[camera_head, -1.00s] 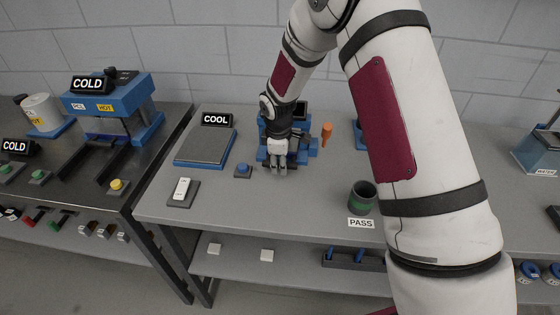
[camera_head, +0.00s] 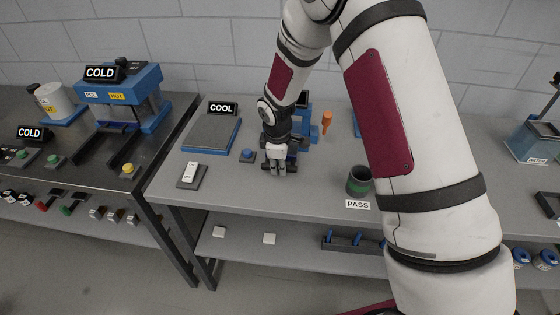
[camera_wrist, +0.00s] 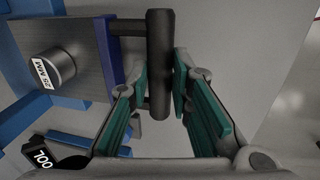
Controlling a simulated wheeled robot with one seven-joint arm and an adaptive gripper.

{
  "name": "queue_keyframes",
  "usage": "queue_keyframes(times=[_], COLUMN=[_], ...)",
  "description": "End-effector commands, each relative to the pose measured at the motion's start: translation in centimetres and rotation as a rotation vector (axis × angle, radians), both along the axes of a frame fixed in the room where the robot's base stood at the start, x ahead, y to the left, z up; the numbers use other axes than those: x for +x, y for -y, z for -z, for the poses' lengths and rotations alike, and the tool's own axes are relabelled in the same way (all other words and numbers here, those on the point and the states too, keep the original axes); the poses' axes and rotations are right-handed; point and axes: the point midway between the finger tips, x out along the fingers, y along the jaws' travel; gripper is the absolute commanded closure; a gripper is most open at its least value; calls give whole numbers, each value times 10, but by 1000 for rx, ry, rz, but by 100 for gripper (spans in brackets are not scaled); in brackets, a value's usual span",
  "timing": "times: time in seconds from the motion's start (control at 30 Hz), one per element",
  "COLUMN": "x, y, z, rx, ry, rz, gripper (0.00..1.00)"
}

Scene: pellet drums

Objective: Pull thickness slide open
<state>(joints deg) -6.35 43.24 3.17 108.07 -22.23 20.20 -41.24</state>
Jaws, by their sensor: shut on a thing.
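The thickness slide's handle (camera_wrist: 160,60) is a dark round bar in the wrist view. Two short dark rods join it to a blue front plate (camera_wrist: 106,50). Behind the plate is a grey slide bed (camera_wrist: 78,84) with a metal cylinder marked "25 MM" (camera_wrist: 50,68) on it. My gripper (camera_wrist: 168,88) has its teal-padded fingers on both sides of the bar and is shut on it. In the head view my gripper (camera_head: 276,168) points down in front of the blue gauge (camera_head: 305,122). My arm and gripper hide much of the gauge there.
A blue button (camera_head: 248,155), a grey plate marked "COOL" (camera_head: 212,132) and a white switch (camera_head: 191,172) lie left of my gripper. A dark cup (camera_head: 359,182) stands right, by the "PASS" label (camera_head: 358,204). An orange-handled tool (camera_head: 327,122) is behind. The bench front before my gripper is clear.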

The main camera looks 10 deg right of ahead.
Motion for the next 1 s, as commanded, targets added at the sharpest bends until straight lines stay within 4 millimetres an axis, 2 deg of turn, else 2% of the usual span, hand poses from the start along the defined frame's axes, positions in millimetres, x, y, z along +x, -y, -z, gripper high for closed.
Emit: queue_keyframes(times=[0.4, 0.73, 0.77, 0.83, 1.0], x=[-37, -37, -37, -37, -37], y=[-14, -14, -14, -14, -13], z=[-1, 0, 0, 0, 0], rx=[0, 1, 1, 1, 1], ry=[-1, 1, 1, 1, 1], rz=[-2, 0, 0, 0, 0], gripper=[100, 100, 76, 60, 60])
